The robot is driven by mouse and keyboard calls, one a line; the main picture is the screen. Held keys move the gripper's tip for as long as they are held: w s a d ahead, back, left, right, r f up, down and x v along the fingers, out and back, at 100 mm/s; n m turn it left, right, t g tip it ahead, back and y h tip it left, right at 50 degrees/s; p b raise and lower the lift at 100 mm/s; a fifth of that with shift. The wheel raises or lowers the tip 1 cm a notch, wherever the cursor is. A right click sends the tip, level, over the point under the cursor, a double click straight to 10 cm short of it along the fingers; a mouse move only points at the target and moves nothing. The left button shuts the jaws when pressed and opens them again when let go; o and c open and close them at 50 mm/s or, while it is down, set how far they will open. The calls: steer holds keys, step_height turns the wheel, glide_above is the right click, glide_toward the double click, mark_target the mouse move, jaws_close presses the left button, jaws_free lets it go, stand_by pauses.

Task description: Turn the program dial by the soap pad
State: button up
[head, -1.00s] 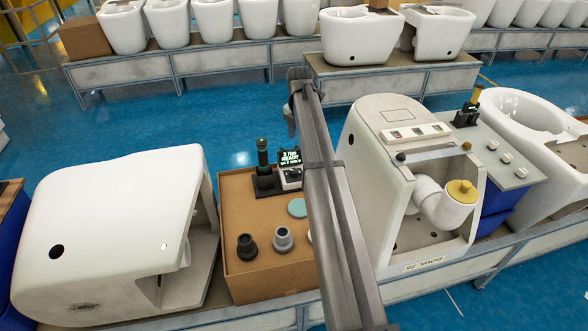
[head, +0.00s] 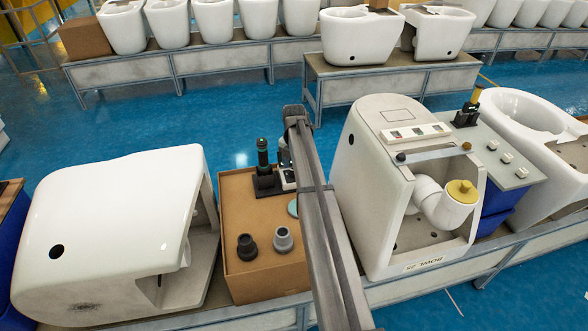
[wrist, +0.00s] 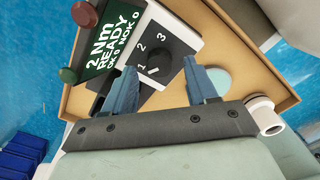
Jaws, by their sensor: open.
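The program dial (wrist: 156,64) is a dark knob on a black face marked 1, 2 and 3, in the upper middle of the wrist view. A small pale mark shows on the knob; which number it points at is unclear. The soap pad (wrist: 219,80) is a pale blue-green disc to the right of the dial, partly behind a finger. In the head view the soap pad (head: 293,208) is partly covered by my arm. My gripper (wrist: 160,72) is open, its blue fingers on either side of the dial in the picture. Contact cannot be told.
White toilet shells (head: 110,230) stand close on both sides.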

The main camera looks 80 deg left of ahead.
steer(key=shift+f, duration=1)
steer(key=c, duration=1.1)
